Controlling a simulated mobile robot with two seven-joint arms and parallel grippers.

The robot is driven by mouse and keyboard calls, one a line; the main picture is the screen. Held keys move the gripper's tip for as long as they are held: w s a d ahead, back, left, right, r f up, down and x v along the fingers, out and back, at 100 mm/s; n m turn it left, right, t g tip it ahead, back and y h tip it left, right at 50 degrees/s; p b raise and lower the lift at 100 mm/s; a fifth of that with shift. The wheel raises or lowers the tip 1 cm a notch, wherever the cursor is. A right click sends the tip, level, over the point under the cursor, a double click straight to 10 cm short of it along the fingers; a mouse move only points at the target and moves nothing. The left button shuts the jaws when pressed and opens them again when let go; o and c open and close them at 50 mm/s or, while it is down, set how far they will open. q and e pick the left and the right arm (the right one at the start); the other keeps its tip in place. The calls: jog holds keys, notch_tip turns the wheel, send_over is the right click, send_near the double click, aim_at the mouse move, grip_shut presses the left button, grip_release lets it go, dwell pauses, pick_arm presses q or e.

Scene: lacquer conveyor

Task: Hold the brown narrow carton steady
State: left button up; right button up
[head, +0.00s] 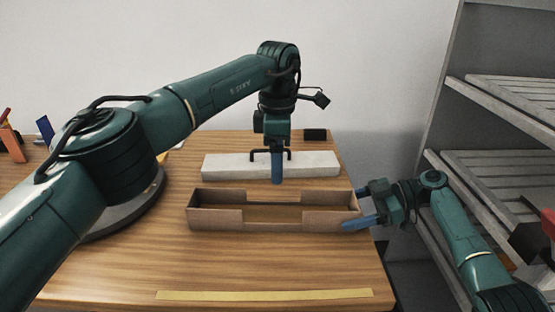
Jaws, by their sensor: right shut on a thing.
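The brown narrow carton (215,219) stands on the wooden table, long side across the picture, with its top open. Its front wall has a lower middle section, and the inside that shows looks empty. My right gripper (360,208) is at the carton's right end, with blue fingers on either side of that end, shut on it. My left gripper (277,168) points down behind the carton, in front of a long pale block (320,164) with a black handle-like bracket. Its fingers overlap in this view, so whether it holds anything cannot be told.
A yellow strip (265,295) lies along the table's front edge. A small black item (315,135) sits at the back. Grey slatted shelves (500,165) stand at the right, beyond the table edge. Bare table (240,260) shows in front of the carton.

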jog(key=o, duration=1)
jog(key=shift+c, duration=0.2)
jog(key=shift+d, duration=0.1)
